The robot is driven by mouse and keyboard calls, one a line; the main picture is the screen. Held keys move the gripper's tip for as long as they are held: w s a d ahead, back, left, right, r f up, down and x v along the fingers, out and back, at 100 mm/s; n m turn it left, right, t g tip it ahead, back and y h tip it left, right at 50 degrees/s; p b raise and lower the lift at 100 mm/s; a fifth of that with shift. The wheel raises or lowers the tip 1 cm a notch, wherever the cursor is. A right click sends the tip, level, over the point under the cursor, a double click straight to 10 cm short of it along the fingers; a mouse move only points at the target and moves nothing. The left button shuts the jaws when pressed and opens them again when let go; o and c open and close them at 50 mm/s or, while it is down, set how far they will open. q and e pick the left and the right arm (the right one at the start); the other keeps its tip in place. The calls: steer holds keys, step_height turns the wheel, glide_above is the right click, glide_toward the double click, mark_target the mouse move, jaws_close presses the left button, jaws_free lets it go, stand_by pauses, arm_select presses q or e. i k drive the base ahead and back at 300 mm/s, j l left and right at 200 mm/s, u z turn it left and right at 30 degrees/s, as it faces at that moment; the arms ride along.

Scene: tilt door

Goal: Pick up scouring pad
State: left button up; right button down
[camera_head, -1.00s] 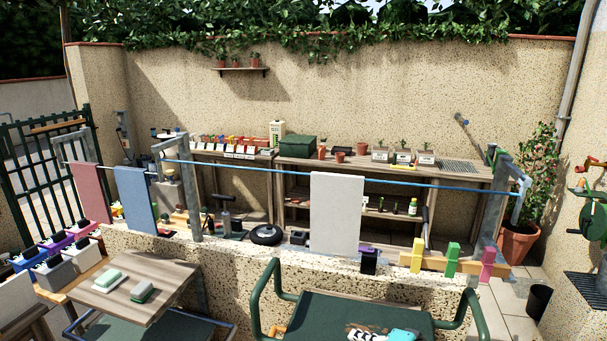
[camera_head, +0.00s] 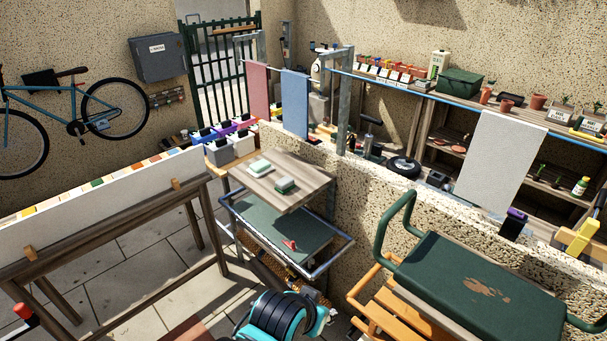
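Two small pads lie on a tilted wooden board on top of a cart left of the centre. The left one is a pale green pad (camera_head: 260,167) with a light underside. The right one is a darker green pad (camera_head: 285,185), also with a light edge. Both lie flat on the board (camera_head: 305,176) with a small gap between them. I cannot tell for sure which one is the scouring pad. Neither of my grippers shows in this view.
The cart has a green lower shelf (camera_head: 275,225) with a small red item. A speckled low wall (camera_head: 360,195) runs behind. Paved floor (camera_head: 150,290) shows between table and cart.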

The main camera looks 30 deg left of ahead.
mark_target(286, 184)
steer(key=u, duration=1.35)
steer(key=i, duration=0.15)
